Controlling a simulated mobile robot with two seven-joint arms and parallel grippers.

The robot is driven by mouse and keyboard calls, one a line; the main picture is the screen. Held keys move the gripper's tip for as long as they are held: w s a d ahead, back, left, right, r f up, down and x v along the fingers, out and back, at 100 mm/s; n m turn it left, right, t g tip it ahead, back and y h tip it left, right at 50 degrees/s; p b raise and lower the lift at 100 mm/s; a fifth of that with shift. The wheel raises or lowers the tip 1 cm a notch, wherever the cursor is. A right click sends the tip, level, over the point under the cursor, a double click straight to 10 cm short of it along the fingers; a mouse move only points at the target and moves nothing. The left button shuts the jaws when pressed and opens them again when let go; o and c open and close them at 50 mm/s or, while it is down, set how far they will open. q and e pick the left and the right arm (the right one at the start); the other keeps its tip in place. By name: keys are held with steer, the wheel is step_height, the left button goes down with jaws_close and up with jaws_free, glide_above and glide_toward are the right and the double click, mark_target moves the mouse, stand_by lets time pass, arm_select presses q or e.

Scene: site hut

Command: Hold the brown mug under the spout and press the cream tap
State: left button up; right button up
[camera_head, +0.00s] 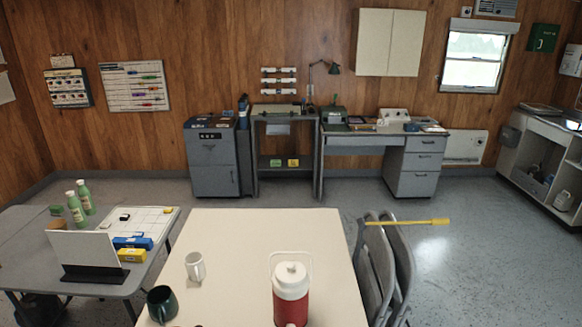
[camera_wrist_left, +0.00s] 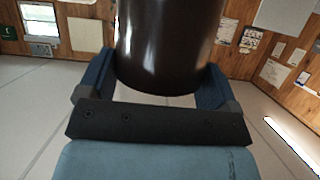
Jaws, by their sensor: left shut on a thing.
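The brown mug (camera_wrist_left: 168,45) fills the upper middle of the left wrist view, dark and glossy, with its top cut off by the frame. My left gripper (camera_wrist_left: 155,85) is shut on it, with a blue finger on each side. Neither that mug nor either gripper shows in the head view. A red drinks jug (camera_head: 291,305) with a white lid and a raised wire-like handle stands upright on the cream table (camera_head: 250,240), cut off by the bottom edge. My right gripper is in no view.
A grey table (camera_head: 30,255) with bottles and a white panel is at left. The table's far half is clear.

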arm_select(q)
steer(key=shift+a, duration=0.1)
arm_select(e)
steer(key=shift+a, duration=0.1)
arm_select(q)
steer(key=shift+w+f, duration=0.1)
steer(key=shift+f, duration=0.05)
steer(key=w+d+f+m+g+h+b, duration=0.1)
steer(key=w+d+f+m+h+b, duration=0.1)
steer(key=d+f+b, duration=0.6)
steer(key=w+d+f+m+h+b, duration=0.25)
steer(key=f+b, duration=0.25)
steer(key=f, duration=0.7)
steer(key=w+d+f+m+g+h+b, duration=0.1)
steer(key=w+d+f+m+h+b, duration=0.1)
steer(key=d+f+b, duration=0.6)
steer(key=w+d+f+b, duration=0.1)
steer(key=w+d, duration=0.4)
steer(key=w, duration=0.5)
steer(key=shift+w+f+b, duration=0.3)
steer(key=shift+f+b, duration=0.1)
steer(key=shift+b, duration=0.5)
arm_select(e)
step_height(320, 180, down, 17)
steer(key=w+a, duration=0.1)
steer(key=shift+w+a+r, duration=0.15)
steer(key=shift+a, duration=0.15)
